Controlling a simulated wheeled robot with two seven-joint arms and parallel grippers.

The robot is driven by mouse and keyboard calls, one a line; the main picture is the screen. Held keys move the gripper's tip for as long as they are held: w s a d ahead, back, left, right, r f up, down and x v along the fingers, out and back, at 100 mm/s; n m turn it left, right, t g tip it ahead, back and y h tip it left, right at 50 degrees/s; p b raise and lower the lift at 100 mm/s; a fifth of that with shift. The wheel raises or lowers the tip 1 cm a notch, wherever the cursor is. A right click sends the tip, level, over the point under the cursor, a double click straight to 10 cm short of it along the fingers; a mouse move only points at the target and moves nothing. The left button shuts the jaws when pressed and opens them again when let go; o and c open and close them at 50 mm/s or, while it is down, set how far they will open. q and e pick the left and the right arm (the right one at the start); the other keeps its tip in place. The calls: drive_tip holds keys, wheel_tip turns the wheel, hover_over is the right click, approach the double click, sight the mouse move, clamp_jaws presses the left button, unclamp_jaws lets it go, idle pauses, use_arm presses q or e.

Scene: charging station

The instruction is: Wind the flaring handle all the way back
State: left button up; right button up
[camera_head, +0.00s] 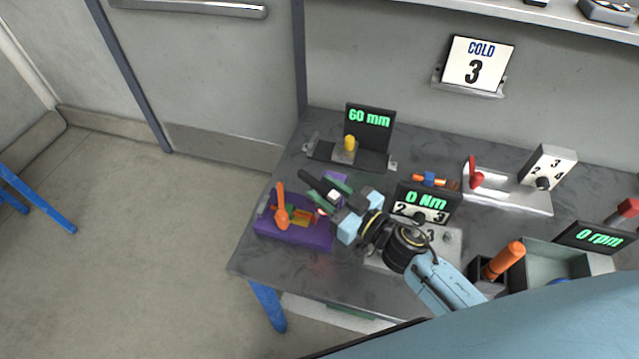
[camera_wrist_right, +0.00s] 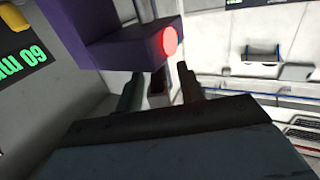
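A purple device (camera_head: 295,233) sits at the table's left end, with an orange lever (camera_head: 281,212) standing on its left part and a small red light. The purple body (camera_wrist_right: 120,40) also shows close up in the right wrist view, with the red light lit. A black bar (camera_head: 313,183) slants beside the device's upper right. I cannot tell whether this bar or the orange lever is the flaring handle. My right gripper (camera_head: 328,196) is at the device's right side. Its fingers (camera_wrist_right: 158,88) look apart, with a small dark thing between them. Contact is unclear. My left gripper is not in view.
Behind stands a fixture with a 60 mm display (camera_head: 369,118) and yellow knob. A 0 Nm display (camera_head: 428,200) stands close right of my gripper. A red-levered plate (camera_head: 510,190) and an orange-handled tool (camera_head: 503,260) are farther right.

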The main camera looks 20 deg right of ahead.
drive_tip(key=shift+w+a, duration=0.25)
drive_tip(key=shift+w, duration=0.3)
drive_tip(key=shift+w+a, duration=0.15)
drive_tip(key=shift+w, duration=0.15)
drive_tip(key=shift+a, duration=0.1)
clamp_jaws()
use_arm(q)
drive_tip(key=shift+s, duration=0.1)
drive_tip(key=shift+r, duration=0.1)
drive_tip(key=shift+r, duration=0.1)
use_arm(e)
drive_tip(key=shift+n+g+y, duration=0.3)
drive_tip(key=shift+y, duration=0.1)
